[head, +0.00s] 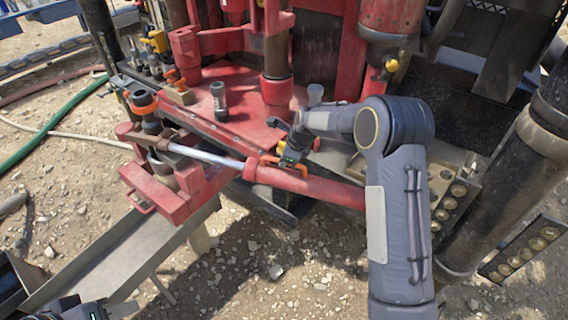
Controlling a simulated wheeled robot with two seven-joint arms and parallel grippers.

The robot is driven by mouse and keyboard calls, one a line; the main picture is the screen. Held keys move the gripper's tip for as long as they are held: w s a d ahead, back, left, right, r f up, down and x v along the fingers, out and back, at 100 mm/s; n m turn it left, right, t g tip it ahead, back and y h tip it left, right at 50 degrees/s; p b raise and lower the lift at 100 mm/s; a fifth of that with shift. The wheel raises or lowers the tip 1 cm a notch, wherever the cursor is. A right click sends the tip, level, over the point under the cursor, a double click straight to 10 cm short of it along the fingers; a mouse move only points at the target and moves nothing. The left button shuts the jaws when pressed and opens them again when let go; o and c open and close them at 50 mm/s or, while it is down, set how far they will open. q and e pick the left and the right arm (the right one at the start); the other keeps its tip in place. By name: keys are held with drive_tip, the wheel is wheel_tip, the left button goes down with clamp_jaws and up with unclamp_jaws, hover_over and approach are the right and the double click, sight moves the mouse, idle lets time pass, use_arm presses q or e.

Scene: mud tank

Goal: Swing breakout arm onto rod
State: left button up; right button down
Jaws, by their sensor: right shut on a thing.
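The breakout arm (310,186) is a red cylinder with a silver piston, slanting from the red jaw block (190,188) at left to the right, where my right arm covers it. It has an orange handle (266,160) on top. My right gripper (284,160) is shut on that handle; my wrist hides part of the hold. A vertical rod (277,55) stands behind, in a red collar on the red rig table. The jaw block is in front and left of the rod, apart from it. My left gripper (85,309) is only partly in view at the bottom left edge; its fingers cannot be made out.
A grey metal trough (120,250) slopes below the jaw block. A short dark cylinder (219,100) stands on the red table (240,85). A large dark pipe (500,190) rises at right. A green hose (55,120) lies on gravel at left. Open gravel lies in front.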

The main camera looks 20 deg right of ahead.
drive_tip(key=shift+w+d+r, duration=0.15)
drive_tip(key=shift+w+d, duration=0.1)
drive_tip(key=shift+d, duration=0.05)
drive_tip(key=c, duration=1.4)
unclamp_jaws()
drive_tip(key=shift+w, duration=0.15)
drive_tip(key=b+v, duration=0.1)
drive_tip(key=v, duration=0.6)
drive_tip(key=shift+s+r, duration=0.25)
drive_tip(key=shift+d, duration=0.1)
